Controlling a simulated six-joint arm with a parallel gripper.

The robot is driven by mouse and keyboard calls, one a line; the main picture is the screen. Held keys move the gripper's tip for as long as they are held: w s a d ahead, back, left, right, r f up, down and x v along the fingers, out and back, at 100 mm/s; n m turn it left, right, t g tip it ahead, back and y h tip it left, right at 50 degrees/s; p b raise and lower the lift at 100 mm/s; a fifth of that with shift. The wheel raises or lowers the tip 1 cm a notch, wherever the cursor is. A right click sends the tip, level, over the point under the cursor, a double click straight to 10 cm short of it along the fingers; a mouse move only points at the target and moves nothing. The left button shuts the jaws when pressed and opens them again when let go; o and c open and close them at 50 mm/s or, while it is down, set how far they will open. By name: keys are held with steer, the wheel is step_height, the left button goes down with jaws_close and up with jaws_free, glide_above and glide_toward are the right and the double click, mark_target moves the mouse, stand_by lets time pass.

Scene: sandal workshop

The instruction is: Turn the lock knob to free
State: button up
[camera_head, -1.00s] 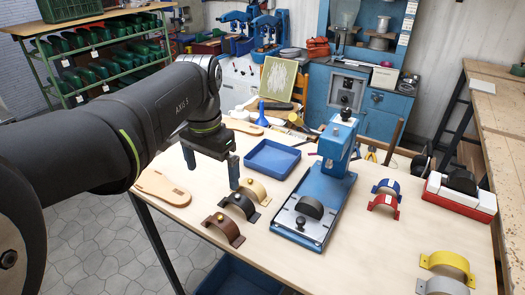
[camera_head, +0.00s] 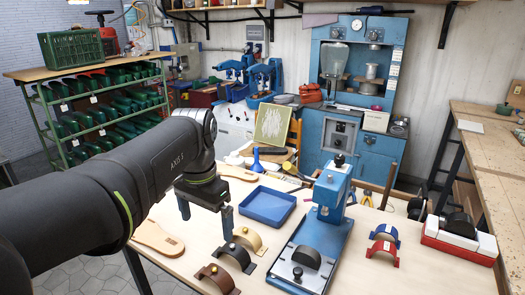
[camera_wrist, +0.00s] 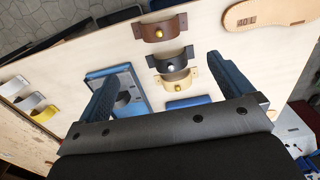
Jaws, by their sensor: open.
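A blue press (camera_head: 330,205) stands on the bench, right of centre in the head view. A black knob (camera_head: 339,160) tops its head, and a smaller dark knob (camera_head: 297,272) stands at the front of its base plate, before a dark curved block (camera_head: 306,257). I cannot tell which is the lock knob or how it is turned. My gripper (camera_head: 206,215) is open and empty, left of the press, above the bench near the curved straps. In the wrist view the press base (camera_wrist: 128,78) is partly hidden behind the left finger of my gripper (camera_wrist: 161,70).
Brown, black and tan straps (camera_head: 233,257) lie between my gripper and the press. A blue tray (camera_head: 267,206) is behind them, a sole (camera_head: 157,238) to the left. Blue and red straps (camera_head: 384,245) and a red-white block (camera_head: 459,237) are to the right.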

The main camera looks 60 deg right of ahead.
steer(key=c, duration=0.3)
steer(key=shift+w+d+r+t, duration=0.15)
steer(key=shift+d+t, duration=0.1)
steer(key=shift+t, duration=0.15)
steer(key=c, duration=0.4)
steer(key=d+r+n+t, duration=0.1)
steer(key=w+d+n+t, duration=0.1)
steer(key=t, duration=0.1)
steer(key=d+r+n+t, duration=0.1)
steer(key=shift+w+d+r, duration=0.2)
steer(key=shift+w+r, duration=0.15)
steer(key=shift+w, duration=0.05)
steer(key=shift+c, duration=1.1)
steer(key=s+d+r+n+t+h, duration=0.3)
steer(key=s+d+r+n+t, duration=0.15)
steer(key=d+r+t, duration=0.55)
steer(key=n+g+h, duration=0.2)
steer(key=h, duration=0.8)
glide_toward(343, 159)
steer(key=shift+m, duration=0.25)
steer(key=x, duration=0.9)
steer(key=shift+w+d, duration=0.2)
steer(key=shift+w, duration=0.15)
